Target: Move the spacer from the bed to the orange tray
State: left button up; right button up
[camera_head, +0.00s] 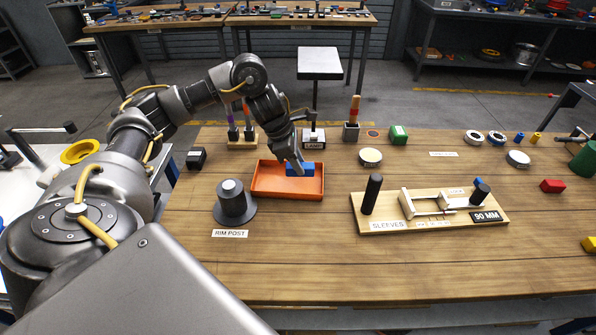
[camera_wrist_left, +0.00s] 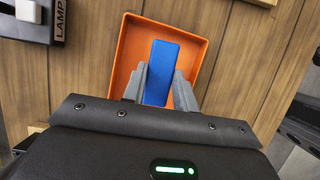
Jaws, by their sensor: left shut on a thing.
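The blue block (camera_head: 303,169), which I take as the spacer, is between the fingers of my left gripper (camera_head: 297,166), over the orange tray (camera_head: 262,189). In the left wrist view, the blue block (camera_wrist_left: 161,72) sits between both fingers of my left gripper (camera_wrist_left: 160,85), with the orange tray (camera_wrist_left: 127,50) around it. I cannot tell whether the block touches the tray floor. The wooden board (camera_head: 385,220) marked SLEEVES and 90 MM stands to the right, with a pale cradle (camera_head: 425,203) that may be the bed. My right gripper is not in view.
A dark rim post (camera_head: 235,204) stands left of the tray. The lamp base (camera_head: 313,138) and tool holders stand behind it. A round pale-topped tin (camera_head: 370,157) is to the right. The front of the wooden table (camera_head: 330,265) is clear.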

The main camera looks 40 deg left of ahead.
pick_arm(q)
jog(key=shift+w+a+f, duration=0.1)
jog(key=shift+a+f, duration=0.05)
jog(key=shift+f, duration=0.75)
jog(key=shift+a+f, duration=0.1)
jog(key=shift+f, duration=0.8)
jog(key=shift+f, duration=0.15)
jog(key=o, duration=1)
